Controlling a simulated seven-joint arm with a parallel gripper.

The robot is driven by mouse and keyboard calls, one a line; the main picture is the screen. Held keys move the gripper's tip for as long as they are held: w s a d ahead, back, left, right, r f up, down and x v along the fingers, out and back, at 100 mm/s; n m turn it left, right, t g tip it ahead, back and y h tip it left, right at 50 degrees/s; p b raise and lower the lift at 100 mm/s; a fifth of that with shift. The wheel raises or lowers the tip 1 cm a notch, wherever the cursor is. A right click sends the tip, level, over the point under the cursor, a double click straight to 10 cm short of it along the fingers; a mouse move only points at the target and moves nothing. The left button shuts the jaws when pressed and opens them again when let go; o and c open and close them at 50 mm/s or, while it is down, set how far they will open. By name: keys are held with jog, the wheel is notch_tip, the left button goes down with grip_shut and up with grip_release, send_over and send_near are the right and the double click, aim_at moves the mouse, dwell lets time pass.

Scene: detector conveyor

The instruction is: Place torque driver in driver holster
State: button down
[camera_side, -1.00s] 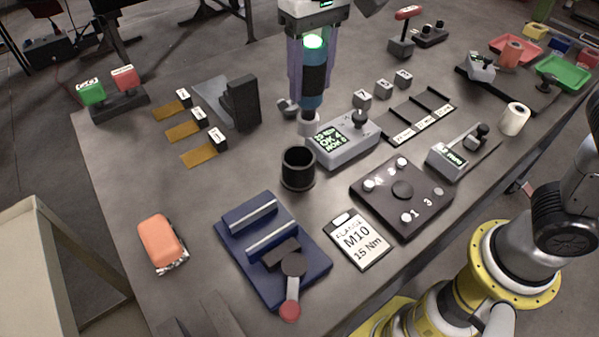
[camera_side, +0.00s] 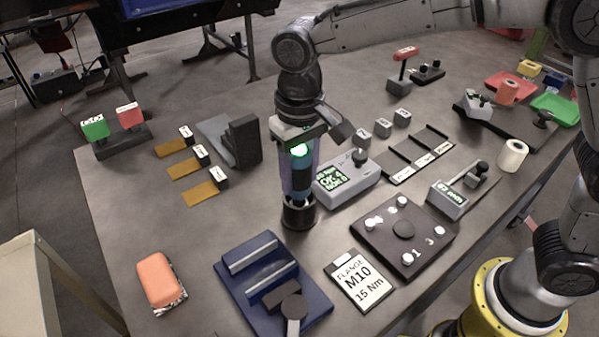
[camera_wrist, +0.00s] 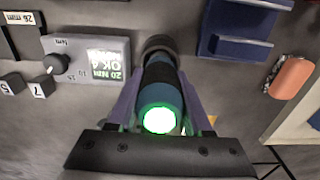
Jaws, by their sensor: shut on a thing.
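The torque driver (camera_side: 302,182) is a dark blue and black upright tool with a glowing green top. My gripper (camera_side: 300,170) is shut on it, with a purple finger on each side. The driver's lower end is at the mouth of the driver holster (camera_side: 299,217), a black round cup on the table, and appears to be inside it. In the wrist view the driver (camera_wrist: 160,95) points away between my fingers, and the holster's dark rim (camera_wrist: 158,44) shows around its far end. Whether the driver rests on the holster's bottom is hidden.
A grey controller box (camera_side: 345,182) with a green display stands close right of the holster. A blue fixture (camera_side: 270,285), a label card (camera_side: 359,280) and a dark bolt plate (camera_side: 403,235) lie in front. A grey bracket (camera_side: 240,140) stands behind left.

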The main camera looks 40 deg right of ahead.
jog(key=shift+f, duration=0.15)
jog(key=shift+c, duration=1.6)
grip_release()
jog(key=shift+f, duration=0.1)
notch_tip(320, 180, up, 11)
jog(key=shift+r, duration=0.7)
